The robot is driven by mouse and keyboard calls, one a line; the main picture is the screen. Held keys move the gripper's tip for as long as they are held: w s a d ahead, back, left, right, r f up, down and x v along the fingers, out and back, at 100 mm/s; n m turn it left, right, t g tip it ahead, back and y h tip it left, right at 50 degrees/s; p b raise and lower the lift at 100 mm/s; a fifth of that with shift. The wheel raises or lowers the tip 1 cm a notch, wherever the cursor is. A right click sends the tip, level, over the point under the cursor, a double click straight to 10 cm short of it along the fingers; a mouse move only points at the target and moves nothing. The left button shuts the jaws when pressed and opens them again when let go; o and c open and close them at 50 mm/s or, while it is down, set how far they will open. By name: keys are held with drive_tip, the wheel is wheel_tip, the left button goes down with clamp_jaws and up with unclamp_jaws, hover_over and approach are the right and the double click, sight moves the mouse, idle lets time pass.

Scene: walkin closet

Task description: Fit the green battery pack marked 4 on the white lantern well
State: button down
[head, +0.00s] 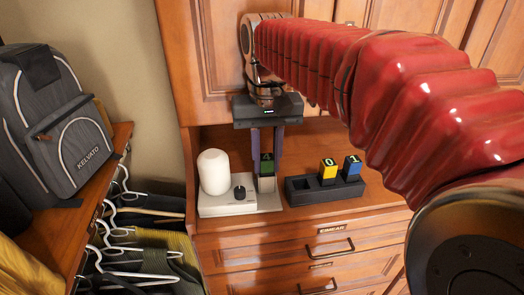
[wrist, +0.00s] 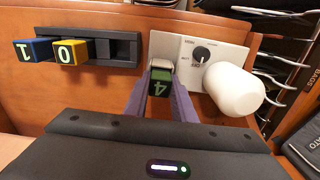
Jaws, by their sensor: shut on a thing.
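The green battery pack (head: 267,168) marked 4 is upright between the two purple fingers of my gripper (head: 266,177). In the wrist view, the shut gripper (wrist: 161,73) pinches the pack (wrist: 159,84), whose dark face shows a green 4. The white lantern (head: 228,206) has a rounded white shade and a black knob; it also shows in the wrist view (wrist: 216,50). The pack's lower end is at the lantern base's right side, beside the knob. The well is hidden behind the pack and fingers, so I cannot tell whether the pack is inside it.
A dark battery holder (head: 300,193) stands to the right on the wooden top, with a yellow pack (head: 328,170) marked 0, a blue pack (head: 352,167) marked 1 and an empty slot. A grey backpack (head: 50,120) and clothes hangers (head: 120,225) are at left. Cabinet doors rise behind.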

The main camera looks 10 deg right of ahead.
drive_tip(key=c, duration=1.4)
unclamp_jaws()
wheel_tip(320, 180, up, 14)
drive_tip(key=shift+f, duration=0.15)
